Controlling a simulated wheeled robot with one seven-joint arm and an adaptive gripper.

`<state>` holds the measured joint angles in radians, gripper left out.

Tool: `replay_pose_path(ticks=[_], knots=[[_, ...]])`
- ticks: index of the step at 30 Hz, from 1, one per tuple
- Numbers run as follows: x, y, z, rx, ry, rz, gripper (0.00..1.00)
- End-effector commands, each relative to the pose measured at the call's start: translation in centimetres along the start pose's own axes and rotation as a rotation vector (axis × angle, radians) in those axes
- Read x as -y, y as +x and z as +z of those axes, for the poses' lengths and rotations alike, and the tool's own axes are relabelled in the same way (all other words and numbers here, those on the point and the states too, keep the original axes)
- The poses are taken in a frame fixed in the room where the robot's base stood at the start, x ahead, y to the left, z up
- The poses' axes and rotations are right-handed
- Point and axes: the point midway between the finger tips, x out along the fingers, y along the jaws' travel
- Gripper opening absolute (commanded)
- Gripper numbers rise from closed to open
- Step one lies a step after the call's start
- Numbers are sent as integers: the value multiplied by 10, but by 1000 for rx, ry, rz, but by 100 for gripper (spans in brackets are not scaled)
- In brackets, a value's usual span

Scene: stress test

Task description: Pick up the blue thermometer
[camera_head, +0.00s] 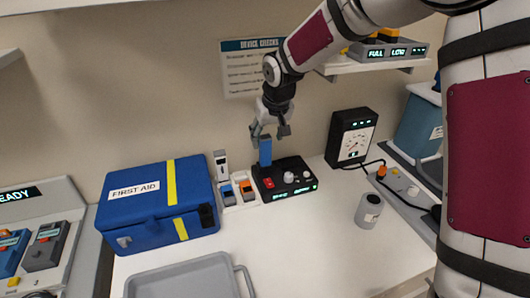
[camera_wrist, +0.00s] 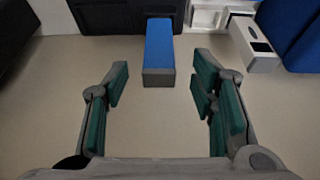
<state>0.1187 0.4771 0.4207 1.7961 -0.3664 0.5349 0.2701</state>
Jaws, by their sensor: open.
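A blue upright block (camera_head: 265,151), which looks like the blue thermometer, stands at the back of a black device (camera_head: 284,180) with a red switch and knobs. In the wrist view the blue thermometer (camera_wrist: 158,45) shows its long blue face and a grey end, roughly centred between the fingers. My gripper (camera_head: 270,130) is open just above its top in the head view. In the wrist view my gripper (camera_wrist: 160,98) has its green pads spread wide, with nothing between them. The thermometer appears ahead of the fingertips, and its lower part is hidden.
A blue first aid box (camera_head: 158,212) stands left, beside a white holder (camera_head: 238,203) with blue and orange items and a white upright device (camera_head: 221,166). A black gauge (camera_head: 351,137) and grey cylinder (camera_head: 369,210) are right. A grey tray (camera_head: 185,278) lies in front.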

Motion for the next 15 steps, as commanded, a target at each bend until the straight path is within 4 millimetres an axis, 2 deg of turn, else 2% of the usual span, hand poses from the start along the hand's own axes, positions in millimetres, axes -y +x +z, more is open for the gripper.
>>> replay_pose_path(ticks=[1,6,15], knots=[[1,11,0,2,-2,-1,52],[1,35,0,1,-1,-1,52],[0,58,-1,2,-1,-1,52]])
